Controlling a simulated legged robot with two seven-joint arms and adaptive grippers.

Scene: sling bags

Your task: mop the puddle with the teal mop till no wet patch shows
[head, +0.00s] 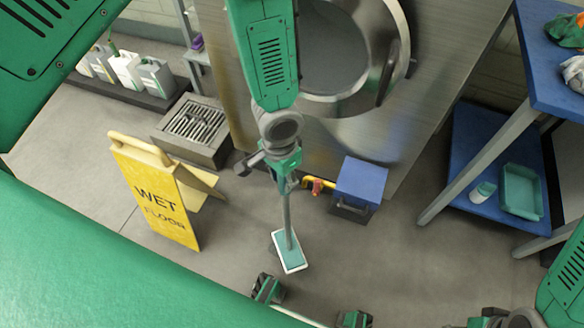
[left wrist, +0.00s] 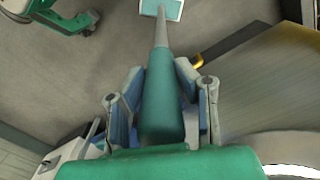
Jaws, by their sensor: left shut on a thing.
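The teal mop shows in the head view with its flat teal, white-edged head (head: 291,253) down at the floor and its handle rising toward the washer. My left gripper (head: 285,170) is shut on the upper handle. The left wrist view shows the teal grip (left wrist: 162,105) between the two fingers and part of the mop head (left wrist: 162,8) at the top edge. I cannot make out a clear puddle outline on the grey floor. Part of my right arm (head: 566,275) shows at the lower right; its jaws cannot be made out clearly.
A yellow wet-floor sign (head: 157,195) stands left of the mop. A blue shelf table (head: 545,85) stands right. Floor right of the mop head is open.

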